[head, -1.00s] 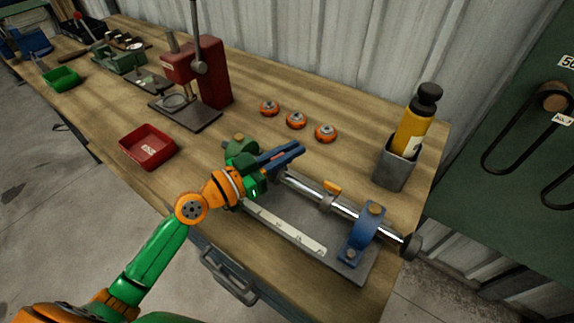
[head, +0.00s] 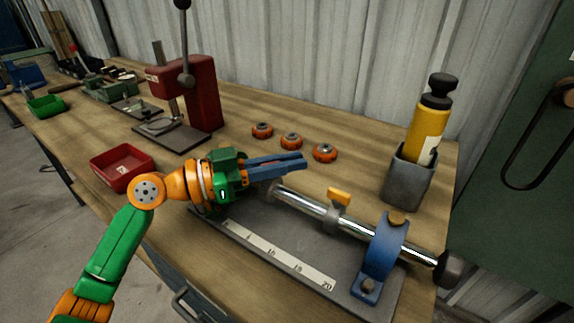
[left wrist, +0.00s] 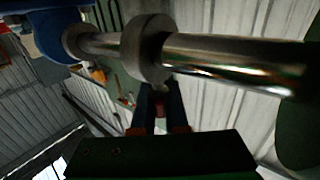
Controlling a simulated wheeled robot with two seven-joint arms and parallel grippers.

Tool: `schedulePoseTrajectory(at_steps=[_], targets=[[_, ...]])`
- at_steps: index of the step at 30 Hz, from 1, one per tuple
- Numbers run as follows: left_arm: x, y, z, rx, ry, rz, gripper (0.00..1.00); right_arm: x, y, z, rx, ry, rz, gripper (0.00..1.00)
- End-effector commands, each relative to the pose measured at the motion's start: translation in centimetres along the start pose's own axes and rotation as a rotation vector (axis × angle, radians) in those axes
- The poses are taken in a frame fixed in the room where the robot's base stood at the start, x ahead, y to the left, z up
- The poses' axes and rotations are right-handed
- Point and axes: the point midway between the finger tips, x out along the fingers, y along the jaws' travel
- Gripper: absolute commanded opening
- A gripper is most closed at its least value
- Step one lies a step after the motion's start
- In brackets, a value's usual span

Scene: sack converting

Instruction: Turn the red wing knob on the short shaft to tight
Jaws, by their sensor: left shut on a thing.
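My left gripper (head: 304,163) is over the left end of a grey fixture plate (head: 310,240), its blue fingers close together and shut on the red wing knob. The fingers and hand hide the knob, so its angle cannot be told. A bright metal shaft (head: 308,204) runs from beside the fingers to a blue bracket (head: 385,250). It carries a collar with a yellow-orange wing knob (head: 339,196), apart from the fingers. In the left wrist view, the shaft (left wrist: 225,58) and collar (left wrist: 147,45) cross above the fingers (left wrist: 158,105). My right gripper is not in view.
A grey holder (head: 409,180) with a yellow bottle (head: 428,128) stands at right. Three orange-rimmed discs (head: 291,141) lie behind the fixture. A red tray (head: 122,166) and a red press (head: 192,95) are at left. A dark round handle (head: 453,268) juts past the bench's right edge.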

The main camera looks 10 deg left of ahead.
Motion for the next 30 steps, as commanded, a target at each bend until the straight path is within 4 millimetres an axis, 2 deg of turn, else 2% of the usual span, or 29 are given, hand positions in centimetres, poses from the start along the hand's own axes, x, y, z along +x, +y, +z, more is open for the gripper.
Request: schedulePoseTrajectory(at_steps=[4, 6, 8, 17, 20, 25, 30], targets=[[0.0, 0.0, 0.0, 0.0, 0.001, -0.001, 0.0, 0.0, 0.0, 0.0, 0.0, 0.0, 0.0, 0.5], [0.0, 0.0, 0.0, 0.0, 0.001, -0.002, 0.25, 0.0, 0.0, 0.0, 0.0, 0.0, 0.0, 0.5], [0.0, 0.0, 0.0, 0.0, 0.001, -0.002, 0.41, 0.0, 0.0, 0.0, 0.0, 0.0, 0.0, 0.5], [-0.2, -0.1, 0.1, 0.0, 0.001, -0.002, 0.41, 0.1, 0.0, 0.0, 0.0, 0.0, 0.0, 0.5], [-1.6, -0.1, 0.6, 0.0, -0.001, -0.005, 0.41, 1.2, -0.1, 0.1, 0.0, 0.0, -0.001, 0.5], [-5.3, -0.1, 0.6, 0.001, -0.001, -0.005, 0.41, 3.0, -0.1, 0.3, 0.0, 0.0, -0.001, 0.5], [-7.0, -0.1, 0.2, 0.0, 0.0, -0.003, 0.41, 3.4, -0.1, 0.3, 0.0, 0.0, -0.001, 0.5]])
